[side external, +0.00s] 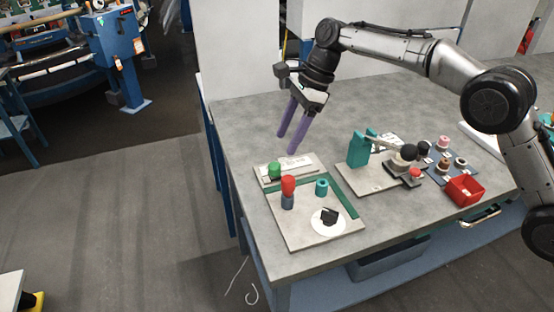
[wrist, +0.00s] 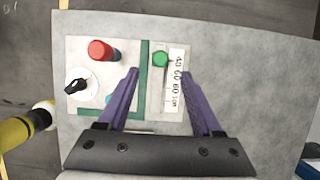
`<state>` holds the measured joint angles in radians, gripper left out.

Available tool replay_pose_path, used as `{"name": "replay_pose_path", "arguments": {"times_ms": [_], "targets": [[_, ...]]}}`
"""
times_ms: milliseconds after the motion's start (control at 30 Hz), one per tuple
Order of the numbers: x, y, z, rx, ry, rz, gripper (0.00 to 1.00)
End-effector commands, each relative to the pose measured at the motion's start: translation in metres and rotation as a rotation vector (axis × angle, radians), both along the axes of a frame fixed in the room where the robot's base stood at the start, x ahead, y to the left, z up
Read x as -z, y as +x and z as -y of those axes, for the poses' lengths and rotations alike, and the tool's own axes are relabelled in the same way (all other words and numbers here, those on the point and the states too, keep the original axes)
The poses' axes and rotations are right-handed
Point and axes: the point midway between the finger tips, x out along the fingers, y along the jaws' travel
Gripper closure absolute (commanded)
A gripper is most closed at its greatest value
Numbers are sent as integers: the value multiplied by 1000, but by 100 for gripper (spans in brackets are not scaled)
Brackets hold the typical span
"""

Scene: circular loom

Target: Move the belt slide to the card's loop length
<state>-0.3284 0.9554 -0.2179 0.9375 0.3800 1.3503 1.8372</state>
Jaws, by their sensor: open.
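The belt slide appears to be the green knob (side external: 274,169) on a pale plate (side external: 307,161) at the table's front left. In the wrist view, the green knob (wrist: 160,59) sits at the top end of its track, beside the top of a white number scale (wrist: 178,85). The scale seems to read 40, 60, 80 downward; the lowest mark is unclear. My gripper (side external: 287,144) is open and empty above and behind the plate. In the wrist view its purple fingers (wrist: 160,71) are apart, with the track between them. I cannot make out a card with a loop length.
Beside the slide, a panel holds a red-topped post (side external: 288,190), a teal knob (side external: 321,187) and a black dial (side external: 329,217). Right of it stand a teal lever fixture (side external: 359,149), several spools (side external: 443,142) and a red bin (side external: 464,190). The table's back left is clear.

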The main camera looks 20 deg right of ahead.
Motion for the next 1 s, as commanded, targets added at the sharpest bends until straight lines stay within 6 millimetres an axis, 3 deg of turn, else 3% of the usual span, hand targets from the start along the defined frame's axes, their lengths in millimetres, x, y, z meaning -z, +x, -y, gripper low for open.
{"name": "replay_pose_path", "arguments": {"times_ms": [100, 333, 800, 833, 1000], "targets": [[24, -1, -9, 0, -1, -4, 34], [55, 0, -23, 0, 0, -1, 34], [68, 0, -28, 2, 0, 1, 34], [68, 0, -28, 2, 0, 1, 35], [67, 0, -28, 2, 0, 1, 66]]}}
